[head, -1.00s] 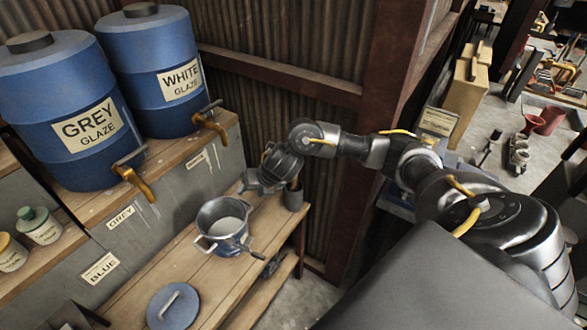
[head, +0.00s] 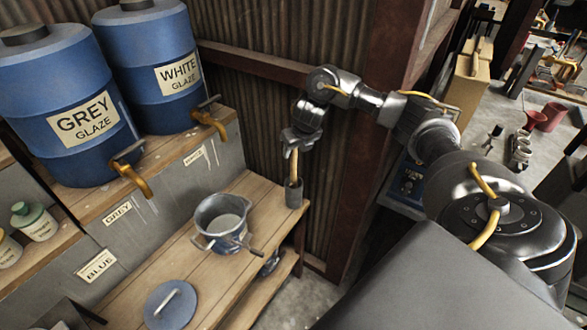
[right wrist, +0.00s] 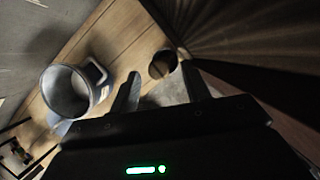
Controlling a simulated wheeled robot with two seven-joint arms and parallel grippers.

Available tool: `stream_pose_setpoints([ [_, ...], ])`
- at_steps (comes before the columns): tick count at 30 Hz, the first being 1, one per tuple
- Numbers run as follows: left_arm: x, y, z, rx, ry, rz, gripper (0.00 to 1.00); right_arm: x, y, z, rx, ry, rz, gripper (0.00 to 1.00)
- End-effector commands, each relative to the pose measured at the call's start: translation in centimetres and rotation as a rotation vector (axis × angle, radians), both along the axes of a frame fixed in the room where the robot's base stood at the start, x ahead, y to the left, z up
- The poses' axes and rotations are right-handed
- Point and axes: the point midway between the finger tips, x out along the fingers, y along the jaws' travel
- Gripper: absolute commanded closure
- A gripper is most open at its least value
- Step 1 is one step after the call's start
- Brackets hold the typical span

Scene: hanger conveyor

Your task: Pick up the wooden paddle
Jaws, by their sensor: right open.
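The wooden paddle (head: 294,168) stands upright in a small dark cup (head: 293,194) at the far right end of the bench. My right gripper (head: 297,146) is open at the top of the paddle's handle. In the right wrist view the paddle's round end (right wrist: 157,70) shows in the cup, just beyond and between the two fingertips of my right gripper (right wrist: 160,76). I cannot tell whether the fingers touch it. The paddle's lower part is hidden in the cup. My left gripper is not in view.
A blue pot (head: 222,222) with handles stands left of the cup on the wooden bench (head: 185,262); it also shows in the right wrist view (right wrist: 68,92). A blue lid (head: 170,304) lies nearer. Glaze barrels (head: 80,125) with taps stand at the left. A corrugated wall is close behind.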

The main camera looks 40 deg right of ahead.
Motion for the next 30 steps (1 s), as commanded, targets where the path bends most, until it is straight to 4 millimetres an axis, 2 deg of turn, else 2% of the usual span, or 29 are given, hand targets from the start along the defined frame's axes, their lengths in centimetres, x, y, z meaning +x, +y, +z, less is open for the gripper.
stream_pose_setpoints([
  [7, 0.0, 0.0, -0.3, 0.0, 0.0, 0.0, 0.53, 0.3, -0.1, -0.8, 0.001, 0.0, -0.003, 0.53],
  [17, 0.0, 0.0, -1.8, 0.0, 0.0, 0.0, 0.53, 2.0, -0.4, -4.8, 0.003, 0.0, -0.002, 0.53],
  [26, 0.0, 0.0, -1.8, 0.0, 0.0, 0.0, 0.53, 2.2, -0.6, -5.0, -0.001, -0.001, -0.001, 0.53],
  [30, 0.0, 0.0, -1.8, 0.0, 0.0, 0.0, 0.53, 2.2, -0.6, -4.9, -0.001, -0.001, -0.001, 0.69],
])
